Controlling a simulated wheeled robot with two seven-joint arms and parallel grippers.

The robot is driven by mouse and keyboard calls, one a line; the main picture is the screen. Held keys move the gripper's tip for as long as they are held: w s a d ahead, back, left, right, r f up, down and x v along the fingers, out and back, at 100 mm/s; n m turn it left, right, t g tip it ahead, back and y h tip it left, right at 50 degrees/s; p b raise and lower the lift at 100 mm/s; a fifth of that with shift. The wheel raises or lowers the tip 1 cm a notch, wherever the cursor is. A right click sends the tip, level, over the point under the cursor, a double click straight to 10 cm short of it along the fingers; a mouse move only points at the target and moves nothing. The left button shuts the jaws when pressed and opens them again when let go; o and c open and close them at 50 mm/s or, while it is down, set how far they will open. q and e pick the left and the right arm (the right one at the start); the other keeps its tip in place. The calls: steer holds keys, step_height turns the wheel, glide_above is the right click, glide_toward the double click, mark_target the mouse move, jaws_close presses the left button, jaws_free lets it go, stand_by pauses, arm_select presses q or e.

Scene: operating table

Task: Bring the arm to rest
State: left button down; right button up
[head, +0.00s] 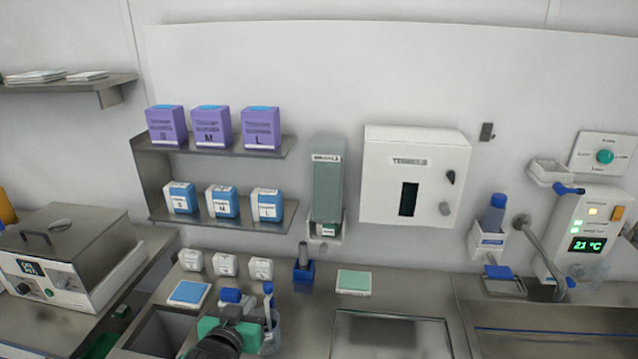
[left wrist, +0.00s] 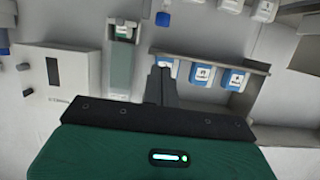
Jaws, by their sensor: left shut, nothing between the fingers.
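My left gripper (head: 232,314) shows at the bottom of the head view, with green and black parts, in front of the counter. In the left wrist view the left gripper (left wrist: 162,78) has its dark fingers together, with nothing between them. The picture there is turned, with the shelf boxes and the dispenser behind the fingers. The fingers overlap a shelf box in that view; I cannot tell the distance. My right gripper is in neither view.
The steel counter (head: 310,325) holds a blue-topped pad (head: 189,293), a green-topped pad (head: 354,282), small white boxes (head: 225,265) and a clear beaker (head: 271,335) by the gripper. A two-level shelf (head: 160,194), a dispenser (head: 328,180) and a white cabinet (head: 413,178) are on the wall.

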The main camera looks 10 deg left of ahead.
arm_select(q)
steer(key=s+a+f+m+g, duration=0.1)
steer(key=s+f+g, duration=0.65)
steer(key=s, duration=0.65)
steer(key=s+a+f+m+g, duration=0.15)
steer(key=s+f+g, duration=0.25)
steer(key=s+f, duration=0.8)
step_height(320, 180, down, 30)
steer(key=s+g+b, duration=0.1)
steer(key=s, duration=0.2)
steer(key=s+a+f, duration=0.1)
steer(key=s+f, duration=0.8)
steer(key=f, duration=0.1)
steer(key=s+a+f+g, duration=0.1)
steer(key=s+a+f, duration=0.1)
steer(key=s+f, duration=0.7)
steer(key=shift+s+a+f+y+b, duration=0.3)
steer(key=shift+s+f+b, duration=0.1)
steer(key=shift+f, duration=0.15)
